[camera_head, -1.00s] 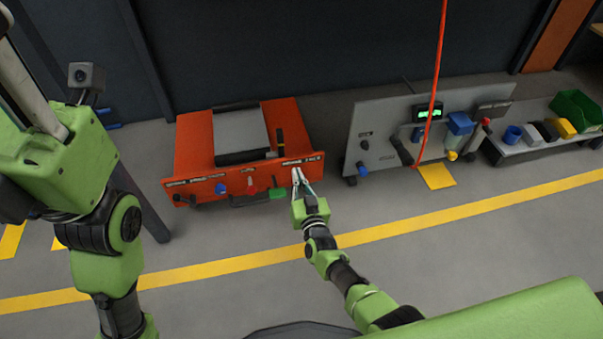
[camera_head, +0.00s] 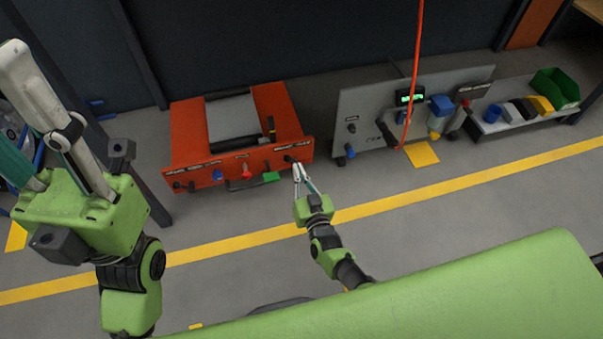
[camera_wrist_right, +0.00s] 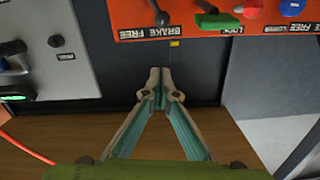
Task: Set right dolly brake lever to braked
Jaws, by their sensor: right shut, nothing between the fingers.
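The orange dolly (camera_head: 180,150) stands at the back wall, its front panel facing me. The right brake lever (camera_head: 289,159) is a small black knob at the panel's right end. In the right wrist view the lever (camera_wrist_right: 161,18) sticks out beside the upside-down BRAKE FREE label; I cannot tell which setting it is at. My right gripper (camera_head: 298,167) is shut and empty just in front of the lever; its fingertips (camera_wrist_right: 159,75) meet, apart from the knob in the picture. My left gripper (camera_head: 62,130) is raised near the camera at far left; its fingertips are unclear.
The dolly panel also carries a blue knob (camera_head: 217,175), a red lever (camera_head: 246,171) and a green handle (camera_head: 271,177). A grey control panel (camera_head: 372,105) stands to the right, with a red cord (camera_head: 415,70) hanging before it.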

